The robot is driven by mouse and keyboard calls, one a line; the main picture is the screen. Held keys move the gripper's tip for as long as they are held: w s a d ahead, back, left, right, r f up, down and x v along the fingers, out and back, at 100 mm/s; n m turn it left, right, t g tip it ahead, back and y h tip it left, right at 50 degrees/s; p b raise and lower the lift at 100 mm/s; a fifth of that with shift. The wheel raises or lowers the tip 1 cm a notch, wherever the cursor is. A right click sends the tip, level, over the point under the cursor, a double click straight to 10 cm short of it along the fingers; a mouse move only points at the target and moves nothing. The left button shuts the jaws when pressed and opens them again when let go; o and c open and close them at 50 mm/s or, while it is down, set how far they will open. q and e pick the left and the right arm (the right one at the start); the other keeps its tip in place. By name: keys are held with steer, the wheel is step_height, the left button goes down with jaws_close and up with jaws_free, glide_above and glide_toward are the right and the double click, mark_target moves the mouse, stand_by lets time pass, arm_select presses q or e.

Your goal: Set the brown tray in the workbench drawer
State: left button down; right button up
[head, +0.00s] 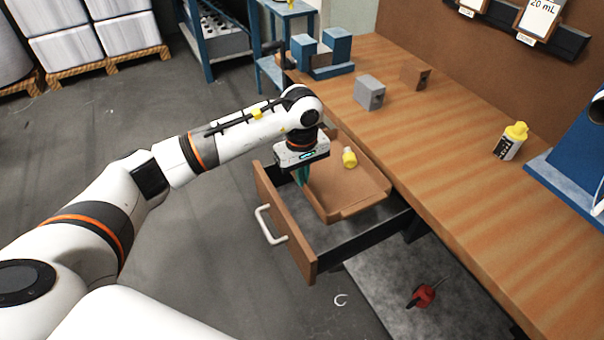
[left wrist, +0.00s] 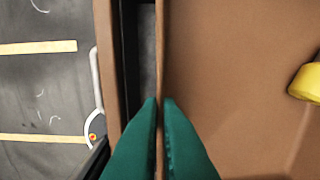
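The brown tray (head: 345,185) is a shallow rectangle with low rims. It is within the outline of the pulled-out workbench drawer (head: 283,222), towards the bench side. I cannot tell if its bottom rests on the drawer floor. A small yellow-capped bottle (head: 349,157) is in the tray. My left gripper (head: 302,175) points down at the tray's edge nearest the drawer front. In the left wrist view its green fingers (left wrist: 160,102) straddle the tray's thin rim and close on it. My right gripper is not in view.
The wooden workbench (head: 450,150) holds grey and brown blocks, a blue fixture (head: 322,52) and a yellow-capped bottle (head: 511,141). The drawer has a white handle (head: 268,225). A red item (head: 424,296) lies below. The floor left of the drawer is mostly clear.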

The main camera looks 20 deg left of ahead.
arm_select(q)
steer(key=shift+f+b, duration=4.3)
steer(key=shift+f, duration=1.4)
steer(key=shift+f+b, duration=0.8)
steer(key=shift+f, duration=0.2)
